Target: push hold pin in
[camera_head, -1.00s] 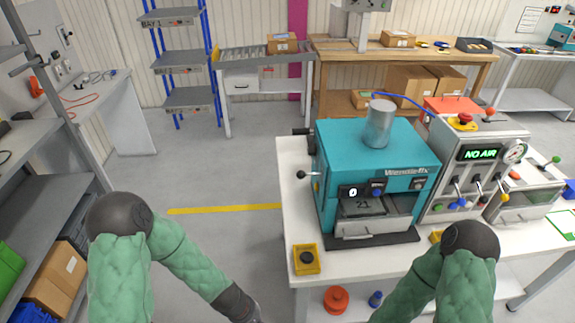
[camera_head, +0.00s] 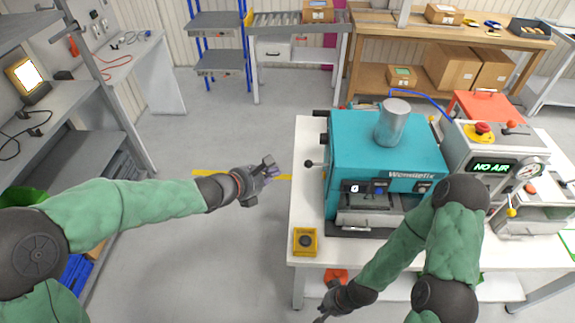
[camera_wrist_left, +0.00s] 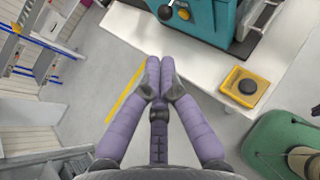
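The teal machine (camera_head: 358,145) stands on the white table. A pin with a black ball knob (camera_head: 309,163) sticks out of its left side; I take it for the hold pin. In the left wrist view, a black knob (camera_wrist_left: 165,13) shows at the top edge, beside the machine. My left gripper (camera_head: 271,168) is left of the table, apart from the knob. In the left wrist view its purple fingers (camera_wrist_left: 160,66) are together and empty. My right gripper (camera_head: 322,318) is low in front of the table, at the bottom edge; its fingers are too unclear to judge.
A yellow box with a black button (camera_head: 305,241) sits on the table's front left corner (camera_head: 297,205). A panel reading NO AIR (camera_head: 490,167) stands right of the machine. Shelves (camera_head: 75,140) are at the left. The floor between shelves and table is clear.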

